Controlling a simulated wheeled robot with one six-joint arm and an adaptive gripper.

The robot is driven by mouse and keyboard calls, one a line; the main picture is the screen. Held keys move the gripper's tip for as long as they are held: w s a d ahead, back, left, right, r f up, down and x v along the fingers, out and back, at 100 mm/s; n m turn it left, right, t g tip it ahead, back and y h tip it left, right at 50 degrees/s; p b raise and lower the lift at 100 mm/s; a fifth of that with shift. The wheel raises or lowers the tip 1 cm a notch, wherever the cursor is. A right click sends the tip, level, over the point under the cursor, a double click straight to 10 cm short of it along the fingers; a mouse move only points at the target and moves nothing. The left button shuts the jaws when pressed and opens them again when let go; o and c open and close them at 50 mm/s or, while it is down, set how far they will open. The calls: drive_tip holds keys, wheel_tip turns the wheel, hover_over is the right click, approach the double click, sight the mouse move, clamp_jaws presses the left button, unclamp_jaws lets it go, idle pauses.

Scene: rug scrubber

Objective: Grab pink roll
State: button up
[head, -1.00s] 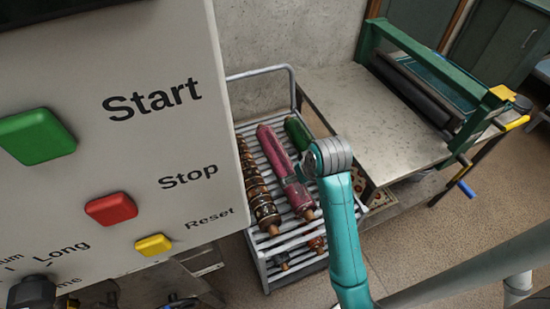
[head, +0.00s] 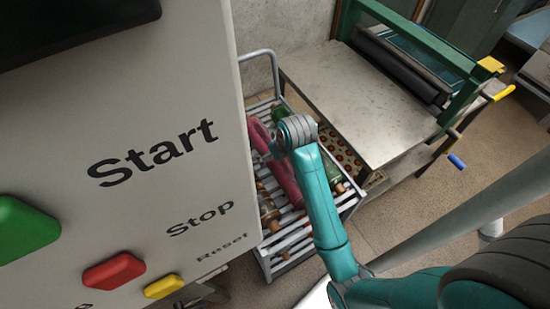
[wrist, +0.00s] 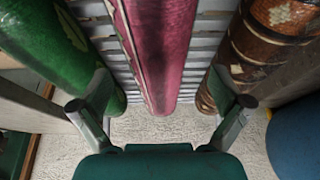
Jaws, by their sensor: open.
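The pink roll (head: 287,182) lies on the slatted rack of a grey cart in the head view, partly covered by my arm. In the wrist view the pink roll (wrist: 160,45) runs down the middle, with its near end just ahead of my gripper (wrist: 161,103). My gripper is open and empty, one finger on each side of the pink roll's line. The left finger is close to a green roll (wrist: 45,45) and the right finger close to a brown patterned roll (wrist: 260,50); contact cannot be told. In the head view my wrist hides the fingers.
The cart (head: 283,240) stands between a large white panel (head: 205,120) with Start, Stop and Reset buttons and a metal table (head: 350,100) carrying a green-framed press (head: 430,50). Open floor (head: 405,220) shows right of the cart.

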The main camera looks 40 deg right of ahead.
drive_tip(key=shift+x, duration=2.3)
drive_tip(key=shift+s+d, duration=0.1)
drive_tip(key=shift+d, duration=0.05)
drive_tip(key=c, duration=1.8)
drive_tip(key=shift+c, duration=0.5)
